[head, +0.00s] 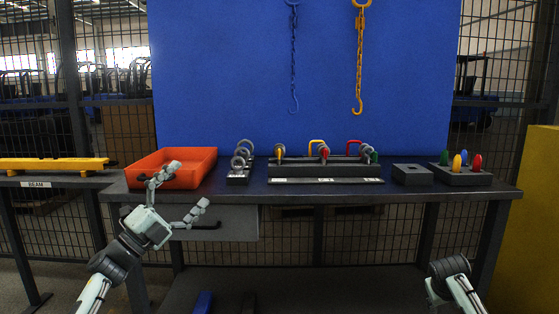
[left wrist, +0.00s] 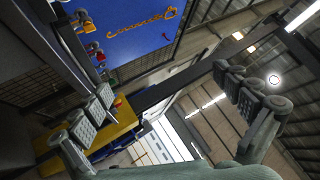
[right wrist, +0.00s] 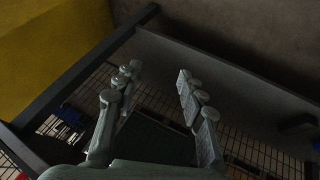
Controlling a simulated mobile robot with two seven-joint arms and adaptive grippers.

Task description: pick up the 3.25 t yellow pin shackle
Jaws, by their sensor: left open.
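A grey shackle with a yellow pin (head: 280,153) sits at the left end of the rack (head: 325,170) in the middle of the bench. Beside it on the rack are a shackle with yellow and red parts (head: 323,151) and one with red and green parts (head: 368,153). The size labels are too small to read. My left gripper (head: 188,184) is open and empty at the bench's front left edge, in front of the orange tray and well left of the shackles. My right gripper (right wrist: 155,75) is open and empty in the right wrist view; its fingers do not show in the head view.
The orange tray (head: 205,170) stands at the bench's left. Grey rings (head: 240,160) stand between it and the rack. A grey block (head: 412,175) and a holder with coloured pegs (head: 462,176) are at the right. Chains hang on the blue board (head: 220,70) behind.

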